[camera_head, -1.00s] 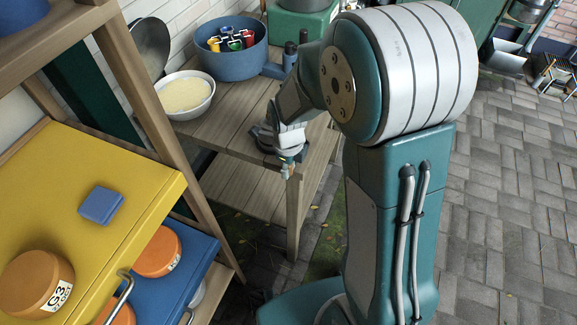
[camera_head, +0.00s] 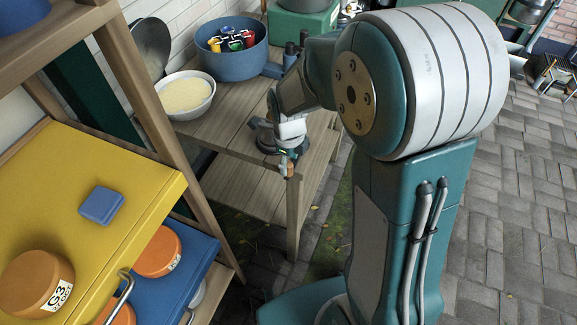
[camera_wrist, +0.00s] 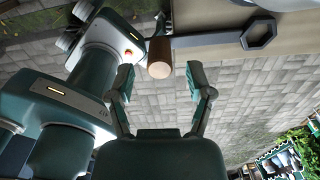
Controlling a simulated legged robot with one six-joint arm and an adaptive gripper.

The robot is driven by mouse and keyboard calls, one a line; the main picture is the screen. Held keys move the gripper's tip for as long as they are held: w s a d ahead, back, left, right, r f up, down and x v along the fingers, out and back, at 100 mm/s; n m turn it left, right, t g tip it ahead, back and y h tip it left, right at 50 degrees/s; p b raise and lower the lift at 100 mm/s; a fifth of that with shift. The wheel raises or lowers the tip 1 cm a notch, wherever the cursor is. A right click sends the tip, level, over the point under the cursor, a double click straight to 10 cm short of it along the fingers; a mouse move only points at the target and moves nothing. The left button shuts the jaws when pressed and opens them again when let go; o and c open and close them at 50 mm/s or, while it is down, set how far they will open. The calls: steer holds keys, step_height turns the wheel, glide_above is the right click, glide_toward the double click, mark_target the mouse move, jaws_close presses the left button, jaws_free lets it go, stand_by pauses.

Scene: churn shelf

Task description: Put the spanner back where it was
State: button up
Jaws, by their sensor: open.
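In the wrist view, a grey tool with a hexagonal ring end (camera_wrist: 259,34), which looks like the spanner, lies along the edge of a pale wooden top. Its shaft runs left toward a brown cylinder (camera_wrist: 160,59); I cannot tell whether the two are joined. My gripper (camera_wrist: 160,82) is open, with its fingers apart and nothing between the tips; the cylinder shows beyond the gap. In the head view my gripper (camera_head: 287,150) is at the front corner of the wooden table (camera_head: 225,125), and the spanner is not clearly made out there.
A blue pot (camera_head: 232,60) with colourful items and a white bowl (camera_head: 186,96) stand at the table's back. The yellow shelf (camera_head: 130,175) at left holds a blue block (camera_head: 101,205) and an orange-lidded jar (camera_head: 36,282). Open paving (camera_head: 510,220) lies to the right.

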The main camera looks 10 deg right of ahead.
step_height(320, 180, up, 9)
steer(key=s+d+r+n+t, duration=0.2)
steer(key=s+r+n, duration=0.3)
steer(key=n, duration=0.8)
steer(key=s+d+r+n+t, duration=0.2)
steer(key=s+r+n, duration=0.3)
steer(key=s+n, duration=0.6)
steer(key=shift+s+n+t, duration=0.25)
steer(key=shift+n+t, duration=0.45)
steer(key=shift+n, duration=0.3)
steer(key=shift+r, duration=0.1)
